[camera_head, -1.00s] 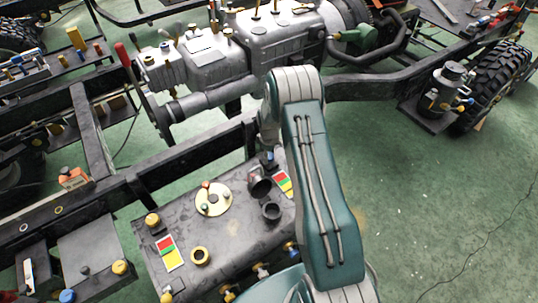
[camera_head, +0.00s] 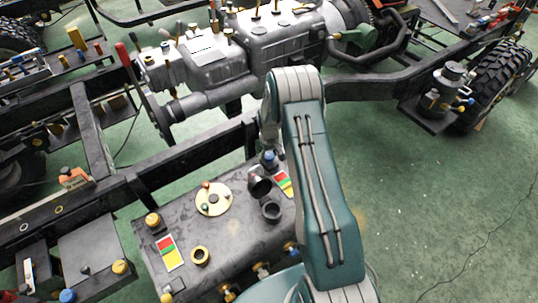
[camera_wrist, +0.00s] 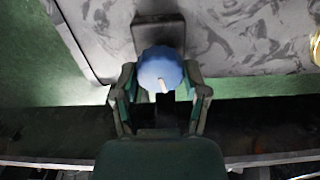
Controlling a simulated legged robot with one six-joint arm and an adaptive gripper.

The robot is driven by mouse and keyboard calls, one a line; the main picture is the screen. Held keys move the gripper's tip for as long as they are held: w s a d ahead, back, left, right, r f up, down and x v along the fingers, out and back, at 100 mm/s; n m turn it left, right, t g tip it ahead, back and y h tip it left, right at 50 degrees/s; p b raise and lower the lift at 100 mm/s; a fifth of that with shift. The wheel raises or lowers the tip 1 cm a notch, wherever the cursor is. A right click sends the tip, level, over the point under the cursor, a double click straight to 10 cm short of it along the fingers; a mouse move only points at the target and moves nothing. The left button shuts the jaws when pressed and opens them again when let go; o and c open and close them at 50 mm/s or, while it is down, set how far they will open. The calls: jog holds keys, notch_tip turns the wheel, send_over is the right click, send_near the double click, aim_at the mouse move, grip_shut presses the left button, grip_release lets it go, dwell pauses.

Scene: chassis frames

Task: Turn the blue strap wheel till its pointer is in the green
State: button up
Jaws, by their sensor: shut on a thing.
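The blue strap wheel (camera_wrist: 160,69) is a round, scalloped knob with a short white pointer mark on its face. In the wrist view the mark points down, slightly to the right. My gripper (camera_wrist: 161,93) has one finger on each side of the wheel and is shut on it. In the head view the wheel (camera_head: 269,156) shows as a small blue spot at the tank's back edge, beside my arm. A red, yellow and green label (camera_head: 284,184) lies close to it, partly hidden by my arm. No green zone by the pointer shows in the wrist view.
Green floor is free at the right.

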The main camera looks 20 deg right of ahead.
aim_at(269, 155)
jog(key=shift+s+f+m, duration=0.1)
jog(key=shift+m, duration=0.4)
jog(key=o, duration=1.1)
jog(key=shift+o, duration=0.2)
notch_tip(269, 155, up, 12)
